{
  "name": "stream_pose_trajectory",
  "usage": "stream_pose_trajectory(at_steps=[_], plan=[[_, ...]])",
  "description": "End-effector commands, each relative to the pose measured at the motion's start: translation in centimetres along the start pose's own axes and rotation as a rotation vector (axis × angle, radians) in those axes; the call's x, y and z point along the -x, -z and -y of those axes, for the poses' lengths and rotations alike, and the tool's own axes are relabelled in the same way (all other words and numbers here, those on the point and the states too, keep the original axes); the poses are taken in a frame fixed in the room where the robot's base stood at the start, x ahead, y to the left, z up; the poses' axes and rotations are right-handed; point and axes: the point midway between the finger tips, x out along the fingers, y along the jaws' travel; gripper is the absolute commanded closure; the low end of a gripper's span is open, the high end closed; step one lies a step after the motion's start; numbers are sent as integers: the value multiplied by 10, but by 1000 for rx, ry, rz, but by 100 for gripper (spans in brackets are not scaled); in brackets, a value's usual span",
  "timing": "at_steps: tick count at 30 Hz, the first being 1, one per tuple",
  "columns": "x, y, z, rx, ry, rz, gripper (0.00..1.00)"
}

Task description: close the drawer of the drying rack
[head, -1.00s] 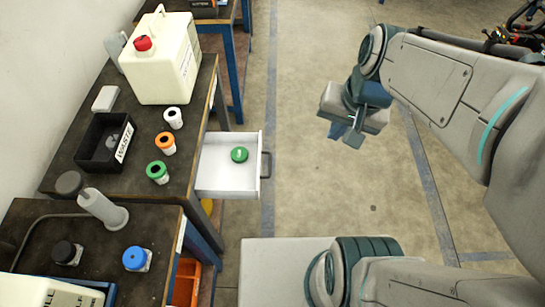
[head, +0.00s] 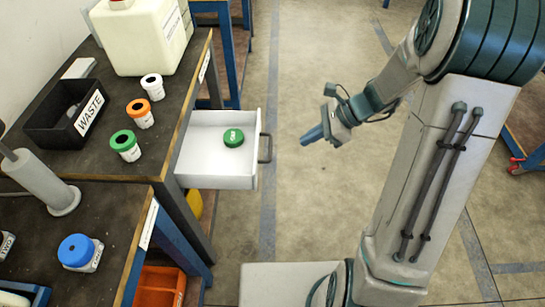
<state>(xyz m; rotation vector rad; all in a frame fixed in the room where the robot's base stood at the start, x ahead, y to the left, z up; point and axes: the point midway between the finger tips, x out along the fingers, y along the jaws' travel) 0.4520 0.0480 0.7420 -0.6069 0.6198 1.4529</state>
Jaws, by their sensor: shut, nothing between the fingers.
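A white drawer (head: 215,181) stands pulled out to the right from under the dark bench top in the head view. Its dark handle (head: 266,148) is on its right front face. A green lid (head: 233,138) lies inside the drawer. My gripper (head: 306,138) is shut and empty, to the right of the handle and apart from it, with its blue fingertips pointing left toward the drawer front. No drying rack can be made out by shape; only this bench with its drawer shows.
The bench top (head: 182,115) carries a black WASTE bin (head: 55,125), a large cream canister (head: 140,40) and small jars with white, orange and green lids. A nearer bench holds a blue-lidded jar (head: 78,252) and a grey cylinder (head: 40,180). An orange bin (head: 158,285) sits below.

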Motion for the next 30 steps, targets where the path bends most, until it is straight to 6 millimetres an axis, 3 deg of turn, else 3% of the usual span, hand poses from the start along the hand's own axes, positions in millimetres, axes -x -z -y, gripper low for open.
stream_pose_trajectory(at_steps=[5,18,24,30], plan=[[-19,2,0,-9,-1,5,100],[-108,-2,0,-5,-2,3,100],[-124,-22,0,-4,0,3,100],[-128,-28,1,-5,1,2,100]])
